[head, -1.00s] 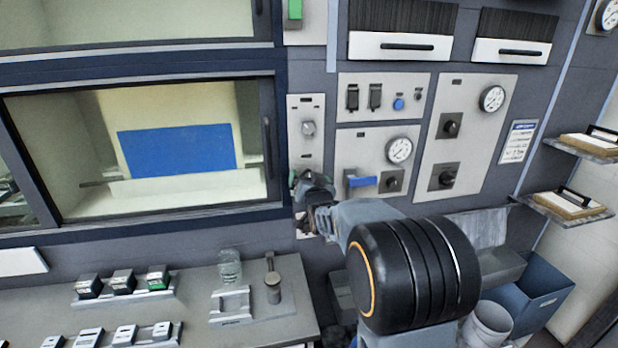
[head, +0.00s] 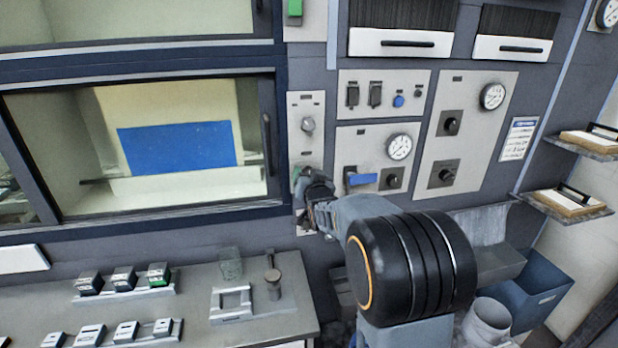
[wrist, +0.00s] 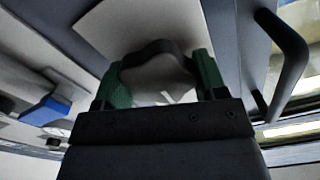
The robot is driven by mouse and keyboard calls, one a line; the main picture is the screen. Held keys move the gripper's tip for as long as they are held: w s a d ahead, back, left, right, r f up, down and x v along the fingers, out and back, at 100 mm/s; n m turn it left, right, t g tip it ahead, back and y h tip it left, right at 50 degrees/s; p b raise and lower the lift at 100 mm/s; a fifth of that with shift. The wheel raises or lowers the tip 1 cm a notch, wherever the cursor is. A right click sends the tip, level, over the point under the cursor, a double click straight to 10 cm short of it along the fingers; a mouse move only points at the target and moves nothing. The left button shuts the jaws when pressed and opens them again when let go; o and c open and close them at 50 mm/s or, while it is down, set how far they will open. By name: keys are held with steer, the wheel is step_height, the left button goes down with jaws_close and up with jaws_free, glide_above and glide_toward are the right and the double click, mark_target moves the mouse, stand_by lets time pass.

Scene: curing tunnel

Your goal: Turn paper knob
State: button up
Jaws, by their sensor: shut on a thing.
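My gripper (head: 306,182) is at the lower part of a narrow pale control plate (head: 306,152), just right of the oven window. In the wrist view my green-fingered gripper (wrist: 158,84) is shut on a dark knob (wrist: 156,48) against this plate; I take it to be the paper knob. In the head view my gripper and wrist hide this knob. No label on it can be read. A round grey knob (head: 308,125) sits higher on the same plate, apart from my gripper.
A blue lever (head: 362,180) with a black knob (head: 392,179) beside it is close on the right. The oven door's vertical handle (head: 266,145) is close on the left. Below is a bench (head: 190,312) with several small blocks, a glass beaker (head: 230,264) and a metal-handled tool (head: 272,280).

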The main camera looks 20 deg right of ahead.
steer(key=shift+f+b, duration=0.1)
steer(key=shift+b, duration=0.25)
steer(key=shift+f+m+b, duration=0.15)
steer(key=shift+m+b, duration=0.55)
steer(key=shift+b, duration=0.15)
steer(key=shift+m+b, duration=0.8)
steer(key=shift+b, duration=0.3)
steer(key=m+b, duration=0.3)
steer(key=shift+d+m, duration=0.1)
steer(key=shift+m, duration=0.2)
steer(key=m+b, duration=0.1)
steer(key=m, duration=0.2)
steer(key=shift+b, duration=0.3)
steer(key=shift+m+b, duration=0.3)
steer(key=shift+m, duration=1.6)
steer(key=shift+m, duration=0.3)
steer(key=o, duration=0.9)
